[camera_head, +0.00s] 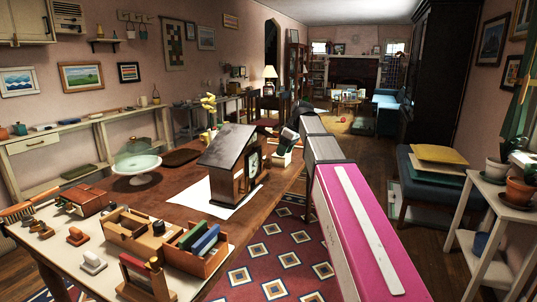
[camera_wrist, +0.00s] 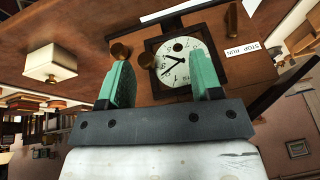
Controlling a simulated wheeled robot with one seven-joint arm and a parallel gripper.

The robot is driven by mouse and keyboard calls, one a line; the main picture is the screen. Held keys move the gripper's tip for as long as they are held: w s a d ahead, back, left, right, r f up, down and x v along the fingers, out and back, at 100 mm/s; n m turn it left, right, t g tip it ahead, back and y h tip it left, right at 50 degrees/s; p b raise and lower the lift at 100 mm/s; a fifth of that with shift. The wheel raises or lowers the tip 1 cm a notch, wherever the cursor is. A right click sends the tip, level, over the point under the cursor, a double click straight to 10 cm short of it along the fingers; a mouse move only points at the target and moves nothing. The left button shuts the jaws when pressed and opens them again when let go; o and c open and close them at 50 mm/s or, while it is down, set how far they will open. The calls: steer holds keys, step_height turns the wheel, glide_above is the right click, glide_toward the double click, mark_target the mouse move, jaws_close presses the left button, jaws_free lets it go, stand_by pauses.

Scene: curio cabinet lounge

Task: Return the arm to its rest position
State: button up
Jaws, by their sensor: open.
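My gripper (camera_wrist: 163,82) shows in the wrist view with its two teal fingers apart and nothing between them. A white clock face (camera_wrist: 178,62) in a dark square frame lies beyond the fingertips, partly covered by them. Two round brass-coloured knobs (camera_wrist: 120,51) show close to the left finger. In the head view, the house-shaped wooden clock (camera_head: 228,165) stands on a white sheet on the long table. My pink arm (camera_head: 360,235) stretches forward along the table's right side, its far end near the clock. I cannot clearly make out the fingers in the head view.
The long table (camera_head: 150,215) holds a cake stand (camera_head: 137,165), wooden boxes (camera_head: 135,230) and stamps at the near left. Patterned rug (camera_head: 275,255) covers the floor between.

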steer(key=s+d+f+m+h, duration=0.1)
steer(key=s+d+f+m, duration=0.3)
steer(key=s+f, duration=0.3)
steer(key=s+d+f+m+h, duration=0.2)
steer(key=s+f, duration=0.6)
steer(key=f, duration=1)
steer(key=s+d+f+m+h, duration=0.1)
steer(key=s+d+f+m, duration=0.5)
steer(key=f, duration=0.7)
steer(key=shift+s+d+f+g, duration=0.2)
steer(key=shift+s+g, duration=0.2)
steer(key=shift+s, duration=0.5)
